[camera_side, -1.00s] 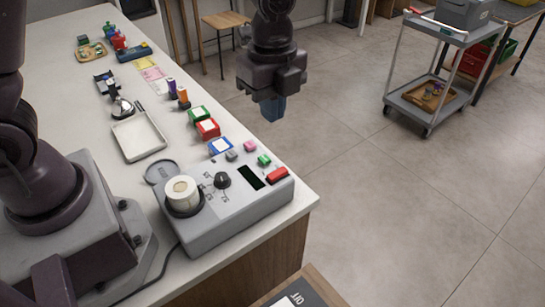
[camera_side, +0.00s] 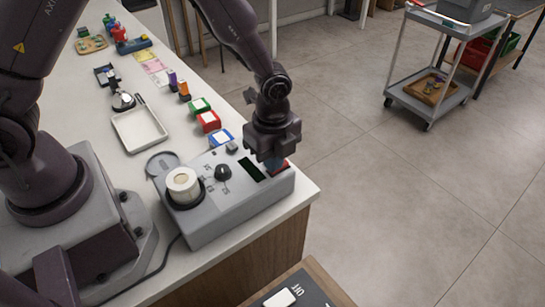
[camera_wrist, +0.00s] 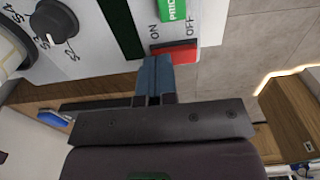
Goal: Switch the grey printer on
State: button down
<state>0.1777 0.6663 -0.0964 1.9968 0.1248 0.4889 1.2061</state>
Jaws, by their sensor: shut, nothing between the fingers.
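The grey printer (camera_side: 222,213) stands at the near right corner of the white counter. It carries a white label roll (camera_side: 184,187), a black knob (camera_side: 223,171) and a dark display (camera_side: 250,171). A red rocker switch (camera_wrist: 184,54), marked ON and OFF, is at its right end; in the side view my gripper (camera_side: 272,164) partly hides it. My gripper is shut and empty, with its blue fingertips (camera_wrist: 154,61) at the red switch, toward the ON side. I cannot tell whether they touch it. A green button (camera_wrist: 172,8) lies beside the switch.
A white tray (camera_side: 150,141) and several coloured boxes and bottles stand farther back on the counter. A white switch (camera_side: 281,298) on a dark panel is at the bottom edge. A grey cart (camera_side: 445,97) stands on the open floor to the right.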

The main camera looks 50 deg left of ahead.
jog(key=shift+f, duration=0.1)
jog(key=shift+f, duration=0.15)
dwell(0.3)
jog(key=shift+w, duration=0.1)
jog(key=shift+w+r, duration=0.3)
jog(key=shift+w, duration=0.35)
jog(key=shift+r, duration=0.15)
notch_tip(320, 180, up, 14)
jog(key=w, duration=0.2)
jog(key=shift+w+f, duration=0.2)
